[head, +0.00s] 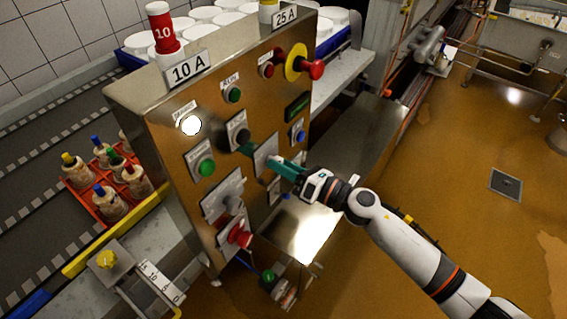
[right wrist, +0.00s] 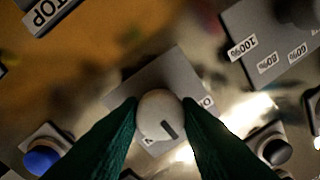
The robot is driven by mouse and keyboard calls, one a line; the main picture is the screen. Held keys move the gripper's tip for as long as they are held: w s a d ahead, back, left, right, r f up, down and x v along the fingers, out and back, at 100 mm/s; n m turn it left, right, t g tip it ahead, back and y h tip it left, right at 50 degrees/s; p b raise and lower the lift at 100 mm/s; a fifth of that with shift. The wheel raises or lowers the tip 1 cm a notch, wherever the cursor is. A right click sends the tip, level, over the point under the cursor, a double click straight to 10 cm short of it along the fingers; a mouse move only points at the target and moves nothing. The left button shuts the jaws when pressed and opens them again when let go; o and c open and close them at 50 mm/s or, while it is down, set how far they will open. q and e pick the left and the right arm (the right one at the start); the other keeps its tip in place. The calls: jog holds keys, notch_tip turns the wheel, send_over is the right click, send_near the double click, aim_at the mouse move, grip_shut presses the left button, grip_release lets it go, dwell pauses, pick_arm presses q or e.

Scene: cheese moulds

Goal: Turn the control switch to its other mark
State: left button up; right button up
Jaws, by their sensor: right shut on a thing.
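The control switch is a round pale knob (right wrist: 158,108) with a short dark line, on a grey square plate in the right wrist view. The line slants toward the picture's lower right. Lettering on the plate is partly covered, so I cannot read which mark it points at. In the head view its grey plate (head: 263,152) is on the front of the steel control box, and the knob is hidden by my gripper. My right gripper (head: 275,164), with teal fingers, is shut on the knob, one finger on each side (right wrist: 160,117). My left gripper is not in view.
The steel control box (head: 160,125) carries other controls close by: a green button (head: 206,167), a blue button (head: 298,134), a red knob (head: 240,236) and a red emergency stop (head: 315,69). A red crate of bottles (head: 83,183) stands at left. Open floor lies at right.

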jog(key=shift+m+t+p, duration=0.4)
jog(key=shift+m+p, duration=1.15)
jog(key=shift+m, duration=3.35)
jog(key=o, duration=0.9)
jog(key=shift+o, duration=0.2)
jog(key=shift+s, duration=0.1)
